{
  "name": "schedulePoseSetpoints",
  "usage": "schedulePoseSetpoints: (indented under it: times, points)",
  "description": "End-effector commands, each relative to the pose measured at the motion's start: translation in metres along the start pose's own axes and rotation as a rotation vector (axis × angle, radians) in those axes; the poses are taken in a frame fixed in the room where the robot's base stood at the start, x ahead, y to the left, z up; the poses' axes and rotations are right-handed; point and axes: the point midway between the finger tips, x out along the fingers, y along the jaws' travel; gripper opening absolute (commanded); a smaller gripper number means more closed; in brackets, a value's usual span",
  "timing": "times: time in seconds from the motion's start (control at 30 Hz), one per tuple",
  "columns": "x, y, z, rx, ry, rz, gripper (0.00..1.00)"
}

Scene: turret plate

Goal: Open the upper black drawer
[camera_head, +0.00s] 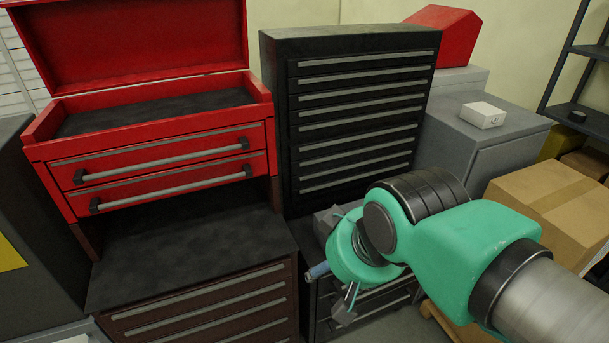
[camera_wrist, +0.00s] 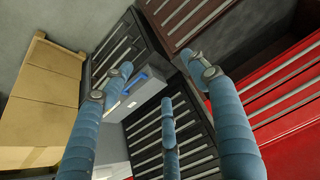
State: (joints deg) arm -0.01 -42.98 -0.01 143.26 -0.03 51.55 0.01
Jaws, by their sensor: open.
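A tall black cabinet (camera_head: 275,110) stands in the middle of the head view, with several drawers stacked on its front. Its uppermost drawer (camera_head: 365,67) has a long grey handle strip and looks shut. The cabinet's drawer fronts also show tilted in the wrist view (camera_wrist: 200,158). My gripper (camera_head: 332,285) is in front of and below this cabinet, well apart from the uppermost drawer. In the wrist view its blue fingers (camera_wrist: 160,80) are spread, with nothing between them. My wrist hides part of the lower black drawers (camera_head: 385,300).
A red tool chest (camera_head: 165,160) with an open lid stands on a dark cabinet (camera_head: 205,307) at left. Grey cabinets (camera_head: 490,140) with a white box (camera_head: 482,115) and cardboard boxes (camera_head: 555,205) are at right. A grey box with a blue handle (camera_wrist: 137,95) is near my fingers.

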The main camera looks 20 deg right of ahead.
Motion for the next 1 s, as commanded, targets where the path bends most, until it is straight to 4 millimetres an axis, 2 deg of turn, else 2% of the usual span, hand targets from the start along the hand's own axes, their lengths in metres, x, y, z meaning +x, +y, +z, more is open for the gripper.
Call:
schedulePoseSetpoints:
  times: [0.03, 0.1, 0.13, 0.37, 0.57, 1.0]
  points:
    - [0.0, 0.0, 0.0, 0.0, 0.0, 0.0, 0.44]
    - [0.0, 0.0, 0.0, 0.001, -0.001, 0.0, 0.3]
    - [0.0, 0.0, 0.0, 0.001, -0.002, -0.001, 0.28]
    - [0.007, 0.002, -0.007, 0.017, -0.041, -0.011, 0.28]
    - [0.025, 0.009, -0.022, 0.055, -0.125, -0.043, 0.28]
    - [0.087, 0.04, -0.064, 0.187, -0.323, -0.19, 0.28]
